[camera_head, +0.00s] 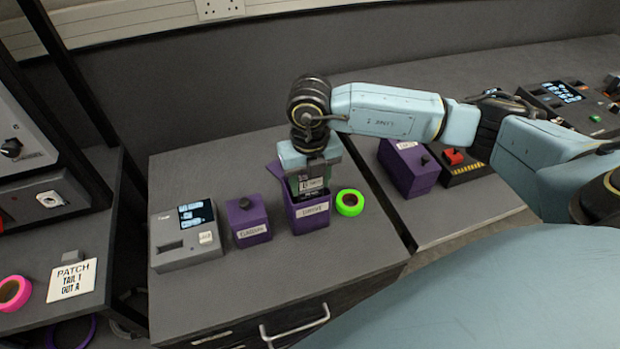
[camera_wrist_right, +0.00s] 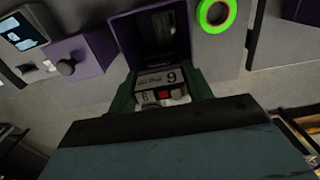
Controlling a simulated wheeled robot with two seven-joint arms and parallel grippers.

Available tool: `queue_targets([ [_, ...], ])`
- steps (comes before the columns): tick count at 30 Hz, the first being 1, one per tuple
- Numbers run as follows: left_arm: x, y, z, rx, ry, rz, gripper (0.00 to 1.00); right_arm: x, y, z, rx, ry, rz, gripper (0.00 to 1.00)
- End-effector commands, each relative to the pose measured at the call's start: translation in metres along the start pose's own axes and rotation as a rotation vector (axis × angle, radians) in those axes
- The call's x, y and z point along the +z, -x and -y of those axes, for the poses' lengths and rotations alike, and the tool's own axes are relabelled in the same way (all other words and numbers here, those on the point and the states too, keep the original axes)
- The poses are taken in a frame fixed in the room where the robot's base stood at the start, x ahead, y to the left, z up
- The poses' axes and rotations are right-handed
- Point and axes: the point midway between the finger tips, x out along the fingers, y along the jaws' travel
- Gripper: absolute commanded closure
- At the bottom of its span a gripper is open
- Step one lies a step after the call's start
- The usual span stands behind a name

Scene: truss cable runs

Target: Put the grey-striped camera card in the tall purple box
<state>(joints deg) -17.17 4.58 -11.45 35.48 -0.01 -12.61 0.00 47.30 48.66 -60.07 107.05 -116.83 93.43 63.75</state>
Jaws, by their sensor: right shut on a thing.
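The tall purple box (camera_head: 308,216) stands on the grey cabinet top with its lid (camera_head: 276,178) open and a white label on its front. My right gripper (camera_head: 312,180) points down over its mouth, shut on a dark card (camera_head: 311,188) with a pale grey label band. In the right wrist view, the card (camera_wrist_right: 160,84) sits between the green fingers (camera_wrist_right: 162,95), with a "6" and a small red mark. The box's dark opening (camera_wrist_right: 158,36) shows just beyond it. I cannot tell whether the card's lower end is inside the box. My left gripper is out of view.
A shorter, closed purple box (camera_head: 248,220) with a knob stands left of the tall one, beside a grey device (camera_head: 185,234) with a screen. A green tape roll (camera_head: 350,202) lies close on the right. Another purple box (camera_head: 408,168) stands across a gap. The cabinet front is clear.

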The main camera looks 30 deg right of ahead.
Motion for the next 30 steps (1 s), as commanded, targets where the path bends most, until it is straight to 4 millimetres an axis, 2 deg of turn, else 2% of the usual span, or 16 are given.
queue_targets([
  [16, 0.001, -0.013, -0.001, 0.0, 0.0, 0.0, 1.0, 0.0, -0.015, 0.0, 0.0, 0.0, 0.0, 0.73],
  [28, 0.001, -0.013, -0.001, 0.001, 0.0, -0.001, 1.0, 0.0, -0.015, 0.0, 0.0, 0.0, 0.0, 0.73],
  [29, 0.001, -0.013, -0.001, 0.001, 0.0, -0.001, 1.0, 0.0, -0.015, 0.0, 0.0, 0.0, 0.0, 0.48],
  [30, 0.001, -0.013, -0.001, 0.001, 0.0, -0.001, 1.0, 0.0, -0.015, 0.0, 0.0, 0.0, 0.0, 0.43],
])
